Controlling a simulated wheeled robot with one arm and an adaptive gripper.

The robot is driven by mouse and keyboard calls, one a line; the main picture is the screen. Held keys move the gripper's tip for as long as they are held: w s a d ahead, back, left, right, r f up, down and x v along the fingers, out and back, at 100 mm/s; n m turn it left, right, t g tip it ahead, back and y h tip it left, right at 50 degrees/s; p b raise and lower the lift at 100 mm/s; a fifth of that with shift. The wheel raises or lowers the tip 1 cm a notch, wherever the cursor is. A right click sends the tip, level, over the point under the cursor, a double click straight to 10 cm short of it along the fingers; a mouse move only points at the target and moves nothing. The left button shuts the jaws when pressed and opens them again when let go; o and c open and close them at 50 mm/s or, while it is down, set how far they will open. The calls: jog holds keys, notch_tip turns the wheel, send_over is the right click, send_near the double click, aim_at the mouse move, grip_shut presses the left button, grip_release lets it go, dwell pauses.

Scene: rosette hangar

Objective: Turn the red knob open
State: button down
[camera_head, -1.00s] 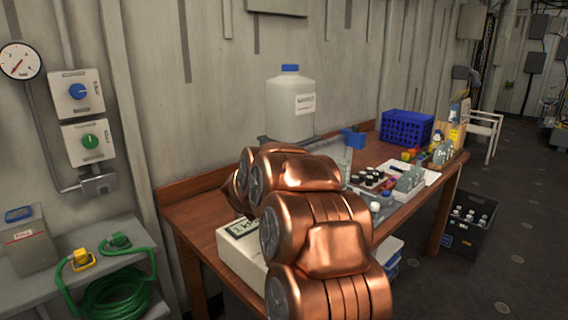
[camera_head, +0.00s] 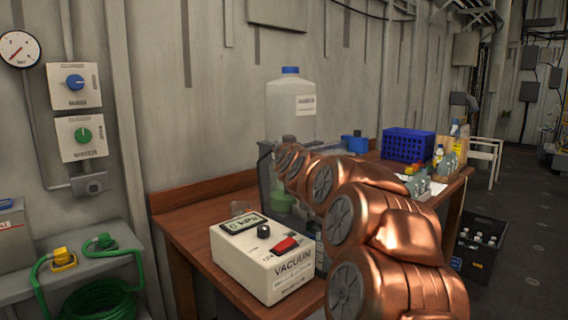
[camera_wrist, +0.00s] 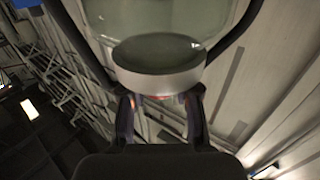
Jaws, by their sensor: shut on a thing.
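In the wrist view my gripper (camera_wrist: 161,101) has its two black fingers closed in on a small reddish piece (camera_wrist: 160,97), most likely the red knob; little of it shows. It sits just below the pale rim of a clear, rounded vessel (camera_wrist: 160,75), which hides much of the knob. How far the knob is turned cannot be told. In the head view my copper arm reaches over the bench to a clear vessel with green contents (camera_head: 282,200) at the back. The arm hides the gripper and knob there.
A white vacuum box (camera_head: 262,262) with a black dial and a red switch stands on the wooden bench (camera_head: 190,232). A large blue-capped jug (camera_head: 291,108) is behind. A blue crate (camera_head: 407,144) is farther right. Wall panels at left carry blue (camera_head: 75,82) and green (camera_head: 83,135) knobs.

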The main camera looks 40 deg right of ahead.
jog(key=b, duration=0.1)
jog(key=n+t+y+b, duration=0.1)
jog(key=b, duration=0.1)
jog(key=shift+f+y, duration=0.25)
jog(key=shift+y, duration=0.05)
jog(key=n+y+b, duration=0.1)
jog(key=b, duration=0.1)
jog(key=shift+r+t+b, duration=0.15)
jog(key=shift+t+b, duration=0.15)
jog(key=shift+t, duration=0.1)
jog(key=shift+r+n+y+b, duration=0.1)
jog(key=shift+n+y+b, duration=0.3)
jog(key=shift+b, duration=0.1)
jog(key=shift+y, duration=0.3)
jog(key=shift+s+r+n+t+y+b, duration=0.1)
jog(key=shift+n+t+y+b, duration=0.4)
jog(key=shift+y+b, duration=0.15)
jog(key=shift+y, duration=0.25)
jog(key=shift+n+t+y+b, duration=0.3)
jog(key=shift+n+y+b, duration=0.1)
jog(key=shift+n+y, duration=0.6)
jog(key=c, duration=0.8)
grip_release()
